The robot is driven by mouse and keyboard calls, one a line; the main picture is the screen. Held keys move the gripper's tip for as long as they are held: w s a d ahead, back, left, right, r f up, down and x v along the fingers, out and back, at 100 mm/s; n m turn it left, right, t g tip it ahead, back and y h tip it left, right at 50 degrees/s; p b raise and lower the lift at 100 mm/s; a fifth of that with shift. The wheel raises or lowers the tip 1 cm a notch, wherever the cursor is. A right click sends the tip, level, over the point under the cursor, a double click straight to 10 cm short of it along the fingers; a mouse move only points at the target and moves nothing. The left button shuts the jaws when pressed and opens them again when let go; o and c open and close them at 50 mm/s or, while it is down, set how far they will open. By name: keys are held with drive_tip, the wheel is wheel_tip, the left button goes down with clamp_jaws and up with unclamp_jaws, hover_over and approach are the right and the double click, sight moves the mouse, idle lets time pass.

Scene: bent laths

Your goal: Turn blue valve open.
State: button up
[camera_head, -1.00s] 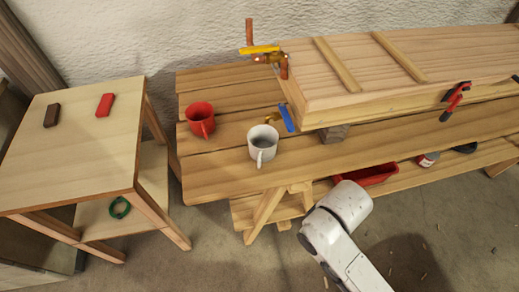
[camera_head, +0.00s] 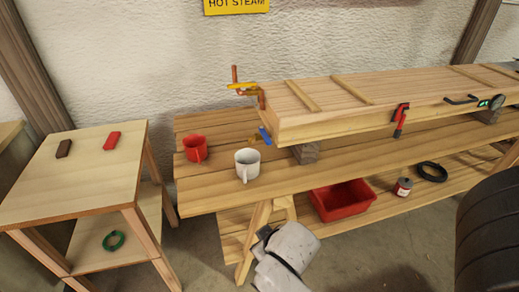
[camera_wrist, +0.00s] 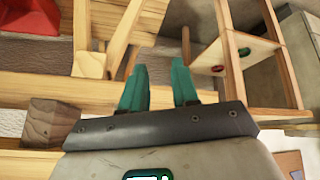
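The blue valve shows in the head view as a blue lever handle (camera_head: 265,136) with a brass body beside it, on the bench near the left end of the long wooden box. The lever slants down to the right. A second valve with a yellow handle (camera_head: 243,86) sits on a copper pipe above and behind it. In the wrist view my gripper (camera_wrist: 159,84) has two teal fingers standing apart with nothing between them. The blue valve is not visible there. In the head view my white arm is low in front of the bench, and the gripper cannot be made out.
A red mug (camera_head: 195,149) and a white mug (camera_head: 247,165) stand left of the blue valve, the white one close in front. The long wooden box (camera_head: 350,122) is to its right. A red bin (camera_head: 342,200) sits on the lower shelf. A tyre-like object (camera_head: 490,235) fills the right edge.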

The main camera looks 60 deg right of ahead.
drive_tip(key=w+d+r+m+t+h+b, duration=0.35)
drive_tip(key=d+r+h, duration=0.3)
drive_tip(key=d, duration=0.45)
drive_tip(key=m+t+h, duration=0.2)
drive_tip(key=t+h, duration=0.1)
approach(267, 138)
drive_tip(key=shift+n, duration=0.25)
drive_tip(key=x, duration=0.3)
drive_tip(key=p+x, duration=0.1)
drive_tip(key=x, duration=0.6)
drive_tip(key=shift+f+p, duration=0.35)
drive_tip(key=shift+f, duration=0.05)
clamp_jaws()
